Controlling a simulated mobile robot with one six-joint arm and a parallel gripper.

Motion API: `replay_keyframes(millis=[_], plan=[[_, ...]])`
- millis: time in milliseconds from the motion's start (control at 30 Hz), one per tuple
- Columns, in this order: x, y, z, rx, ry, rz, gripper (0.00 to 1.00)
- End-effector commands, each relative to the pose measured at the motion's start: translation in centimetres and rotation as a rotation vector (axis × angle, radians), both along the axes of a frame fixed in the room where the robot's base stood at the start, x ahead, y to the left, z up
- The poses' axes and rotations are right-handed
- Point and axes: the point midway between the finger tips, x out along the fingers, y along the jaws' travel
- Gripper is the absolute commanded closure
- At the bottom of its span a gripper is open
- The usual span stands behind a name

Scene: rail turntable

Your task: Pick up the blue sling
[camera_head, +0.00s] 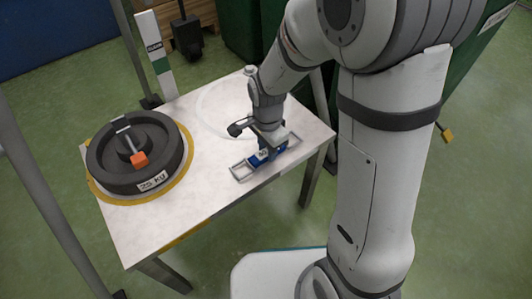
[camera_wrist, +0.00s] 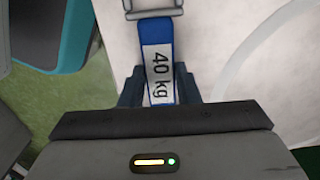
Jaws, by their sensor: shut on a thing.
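The blue sling (camera_wrist: 165,35) carries a white "40 kg" label and runs up to a grey metal buckle or frame at the top of the wrist view. It also shows in the head view as a small blue patch (camera_head: 281,147) near the table's right front edge. My gripper (camera_wrist: 160,92) is shut on the sling, with a dark finger on each side of the band. The gripper body hides the sling's lower part in the wrist view.
A white table (camera_head: 205,185) stands in front of me. A dark round weight (camera_head: 110,165) marked "25 kg", with an orange block (camera_head: 139,159) on it, sits on a yellow-rimmed disc at the left. A white-green post (camera_head: 155,55) stands behind. The table's middle is clear.

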Motion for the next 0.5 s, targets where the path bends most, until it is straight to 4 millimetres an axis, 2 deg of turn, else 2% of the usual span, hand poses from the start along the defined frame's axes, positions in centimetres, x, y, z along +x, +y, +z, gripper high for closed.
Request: replay_keyframes(millis=[33,300,500], plan=[[0.0,-0.01,0.0,0.0,0.0,0.0,0.79],[0.01,-0.03,0.02,0.0,0.0,-0.001,1.0],[0.02,-0.05,0.12,0.0,0.0,-0.001,1.0]])
